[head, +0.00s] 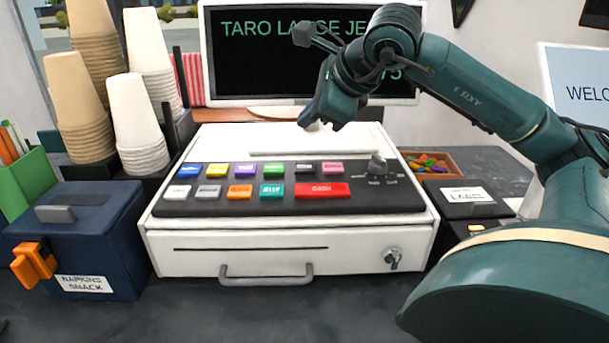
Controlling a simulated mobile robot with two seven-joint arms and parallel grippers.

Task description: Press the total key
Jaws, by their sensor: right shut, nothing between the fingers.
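A white cash register (190,237) stands in the middle of the counter with a black key panel (385,203) on its sloped front. Two rows of coloured keys sit on it. The front row ends in a wide red key (322,191) that seems to read "CASH". The other labels are too small to read surely, so I cannot tell which key is the total key. My right gripper (309,123) is shut and empty, pointing down above the register's back part, behind the keys and apart from them. My left gripper is out of view.
A monitor (260,60) with green text stands behind the register, partly hidden by my right arm. Stacked cups (137,120) and a blue napkin box (110,235) are on the left. A black label box (450,203) and small wooden tray (452,171) are on the right.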

